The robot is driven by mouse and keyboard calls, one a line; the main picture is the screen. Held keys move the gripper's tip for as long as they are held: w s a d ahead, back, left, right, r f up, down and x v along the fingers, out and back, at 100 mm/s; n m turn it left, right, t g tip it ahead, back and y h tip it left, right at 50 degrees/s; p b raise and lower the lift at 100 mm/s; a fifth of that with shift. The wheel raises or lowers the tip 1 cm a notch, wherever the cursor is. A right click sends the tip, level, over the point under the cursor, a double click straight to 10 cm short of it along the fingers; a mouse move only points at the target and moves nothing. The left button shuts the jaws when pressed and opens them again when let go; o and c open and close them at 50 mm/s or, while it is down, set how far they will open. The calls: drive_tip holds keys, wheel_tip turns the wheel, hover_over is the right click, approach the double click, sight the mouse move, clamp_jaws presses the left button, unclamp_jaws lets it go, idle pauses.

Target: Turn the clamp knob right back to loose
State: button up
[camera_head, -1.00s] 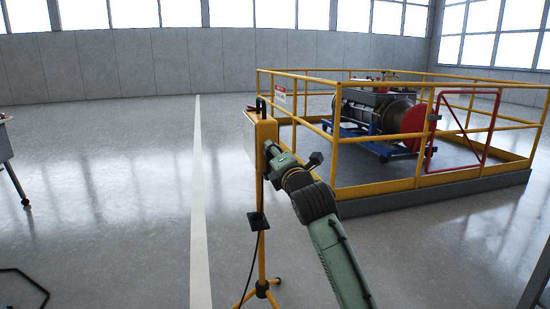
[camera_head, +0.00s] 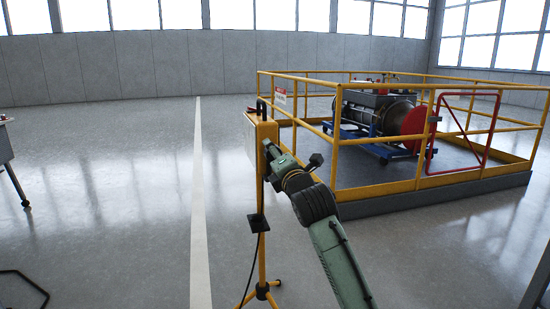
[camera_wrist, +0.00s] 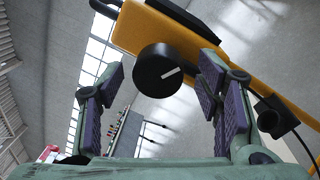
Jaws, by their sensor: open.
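The clamp knob (camera_wrist: 158,71) is a round black knob with a white pointer line, seen in the wrist view on the side of a yellow box. The yellow box (camera_head: 262,130) stands on a yellow tripod post in the head view, where the knob itself is hidden. My gripper (camera_wrist: 160,90) is open, with one padded finger to the left of the knob and one to the right. The knob lies between and slightly beyond the fingertips. I cannot tell whether either finger touches it. In the head view my gripper (camera_head: 270,150) is right at the box's side.
A yellow railing (camera_head: 375,189) surrounds an engine on a blue stand (camera_head: 375,145) at the right. A red gate frame (camera_head: 465,130) is in the railing. A black cable (camera_head: 250,265) hangs by the post. A table edge (camera_head: 5,150) shows at far left.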

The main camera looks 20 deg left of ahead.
drive_tip(key=r+v, duration=0.1)
drive_tip(key=v, duration=1.1)
drive_tip(key=shift+f, duration=0.5)
